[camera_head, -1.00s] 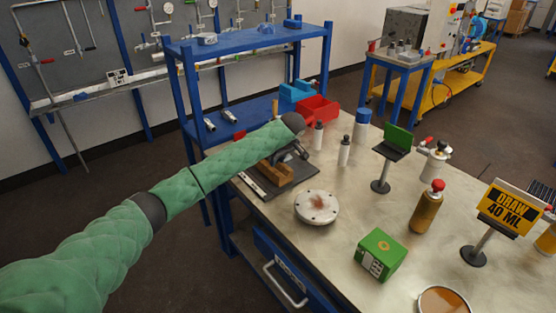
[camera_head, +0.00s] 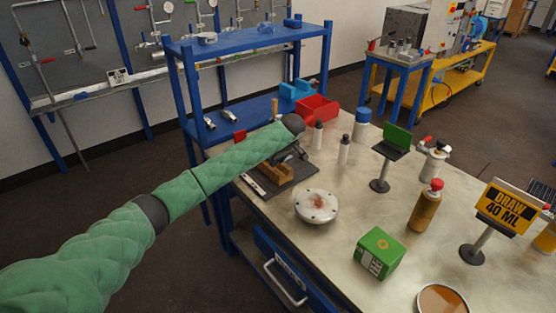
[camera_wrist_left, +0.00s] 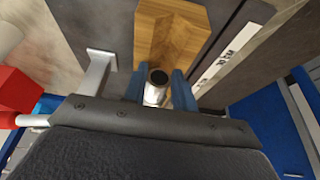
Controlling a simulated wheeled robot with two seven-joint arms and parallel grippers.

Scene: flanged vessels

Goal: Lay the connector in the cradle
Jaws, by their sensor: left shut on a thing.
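The connector (camera_wrist_left: 156,86) is a short metal tube, seen end-on in the left wrist view. My left gripper (camera_wrist_left: 159,90) is shut on it, with a blue finger on each side. A wooden block that looks like the cradle (camera_wrist_left: 172,28) lies just beyond the fingertips in that view. In the head view the cradle (camera_head: 279,180) sits on a dark board, and my left gripper (camera_head: 299,154) is above or beside it, partly hidden by my wrist. I cannot tell whether the connector touches the cradle. My right gripper is not in view.
A round flange (camera_head: 316,206) lies just in front of the dark board. Small bottles (camera_head: 344,150) and a red bin (camera_head: 318,108) stand behind. A green box (camera_head: 380,253), an amber bottle (camera_head: 426,205) and a sign (camera_head: 506,207) occupy the right. A blue shelf (camera_head: 245,40) rises behind the arm.

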